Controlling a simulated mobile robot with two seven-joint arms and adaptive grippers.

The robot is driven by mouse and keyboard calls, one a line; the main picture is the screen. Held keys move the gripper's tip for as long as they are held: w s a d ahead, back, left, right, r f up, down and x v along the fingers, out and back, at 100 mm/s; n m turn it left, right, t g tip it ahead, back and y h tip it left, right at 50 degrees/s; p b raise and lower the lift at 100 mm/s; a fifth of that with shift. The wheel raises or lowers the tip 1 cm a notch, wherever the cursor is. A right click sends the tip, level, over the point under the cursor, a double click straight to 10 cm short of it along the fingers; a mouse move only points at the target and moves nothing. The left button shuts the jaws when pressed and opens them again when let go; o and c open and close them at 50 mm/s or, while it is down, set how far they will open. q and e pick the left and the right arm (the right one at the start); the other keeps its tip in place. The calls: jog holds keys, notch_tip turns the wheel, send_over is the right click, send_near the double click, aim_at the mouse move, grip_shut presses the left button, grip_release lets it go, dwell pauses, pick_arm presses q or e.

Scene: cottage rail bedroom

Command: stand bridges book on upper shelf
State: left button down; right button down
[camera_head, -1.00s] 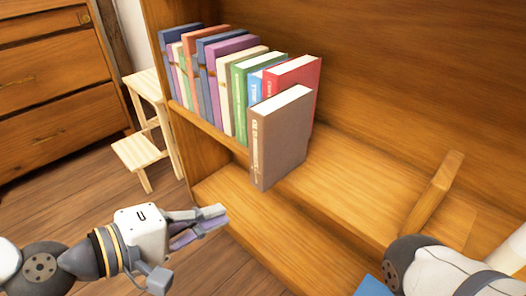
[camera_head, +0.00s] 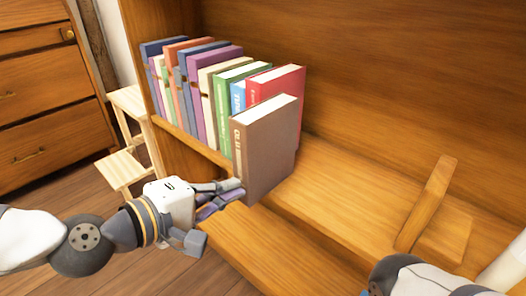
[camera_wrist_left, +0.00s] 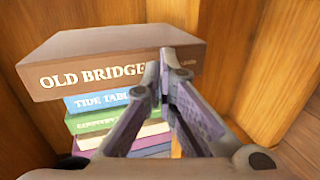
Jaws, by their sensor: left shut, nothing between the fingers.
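The brown book (camera_head: 262,152) stands upright at the right end of the row on the upper shelf, jutting out in front of its neighbours. In the left wrist view the brown book (camera_wrist_left: 105,62) shows "OLD BRIDGE" on its spine, with the rest hidden by my fingers. My left gripper (camera_head: 238,190) is shut and empty, its fingertips at the lower part of the book's spine; I cannot tell whether they touch it. It also shows in the left wrist view (camera_wrist_left: 167,62). The upper shelf (camera_head: 350,195) is bare right of the book. My right gripper is not in view.
A row of several books, including a red book (camera_head: 290,85) and a green book (camera_head: 222,100), stands left of the brown one. A wooden divider (camera_head: 427,203) rises at the right. A step stool (camera_head: 122,165) and drawers (camera_head: 50,85) are at the left.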

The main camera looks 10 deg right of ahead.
aim_at(256, 167)
pick_arm(q)
jog(key=shift+w+d+b, duration=0.25)
jog(key=shift+w+d, duration=0.6)
jog(key=shift+d, duration=0.35)
jog(key=shift+w+d+b, duration=0.25)
jog(key=shift+w+d, duration=0.6)
jog(key=shift+d, duration=0.3)
jog(key=shift+w+d+b, duration=0.25)
jog(key=shift+w+d, duration=0.6)
jog(key=shift+d, duration=0.35)
jog(key=shift+s+a, duration=0.3)
jog(key=shift+a, duration=0.25)
jog(key=s+a+p, duration=0.2)
jog(key=s+a, duration=0.2)
jog(key=a, duration=0.1)
jog(key=shift+a, duration=0.2)
